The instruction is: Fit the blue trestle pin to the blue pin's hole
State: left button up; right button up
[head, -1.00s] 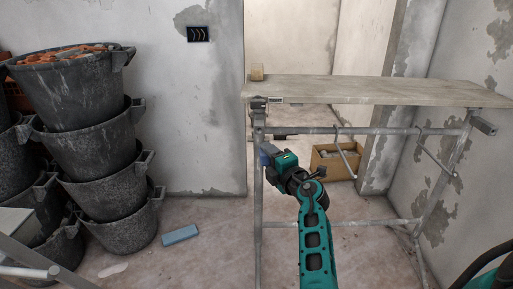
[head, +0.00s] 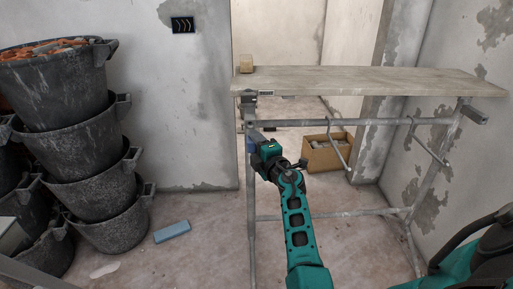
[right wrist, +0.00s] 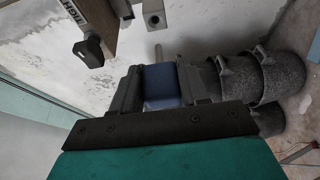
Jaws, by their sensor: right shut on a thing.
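My right gripper (head: 255,146) is shut on the blue trestle pin (right wrist: 162,84). The pin's blue block shows between the jaws in the right wrist view; in the head view only a small blue part of it (head: 251,142) shows. The gripper is in front of the trestle's left leg (head: 250,185), below the top bracket (head: 248,104). In the right wrist view a grey rod (right wrist: 158,52) stands out beyond the blue block, and a square tube end (right wrist: 153,16) is above it. I cannot tell which opening is the blue pin's hole. My left gripper is not in view.
A plank (head: 370,82) lies on the trestle, with a small block (head: 246,70) at its left end. A cardboard box (head: 325,153) stands behind the frame. Stacked black buckets (head: 75,135) stand at left. A blue slab (head: 172,232) lies on the floor.

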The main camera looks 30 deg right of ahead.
jog(key=shift+w+d+b, duration=0.15)
jog(key=shift+w+d, duration=0.2)
jog(key=shift+w, duration=0.2)
jog(key=shift+w+d+b, duration=0.15)
jog(key=shift+w+d, duration=0.2)
jog(key=shift+w, duration=0.2)
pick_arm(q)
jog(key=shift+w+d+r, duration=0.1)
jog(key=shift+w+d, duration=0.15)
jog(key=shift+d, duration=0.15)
pick_arm(e)
jog(key=shift+w+d, duration=0.35)
jog(key=shift+w, duration=0.2)
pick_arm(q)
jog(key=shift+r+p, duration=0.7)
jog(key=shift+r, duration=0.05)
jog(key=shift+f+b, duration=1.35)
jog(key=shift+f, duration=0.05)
pick_arm(e)
jog(key=shift+w+d, duration=0.45)
jog(key=shift+w, duration=0.25)
jog(key=shift+w+d, duration=0.4)
jog(key=shift+w, duration=0.35)
jog(key=shift+w+d, duration=0.45)
jog(key=shift+w, duration=0.25)
jog(key=o, duration=1.2)
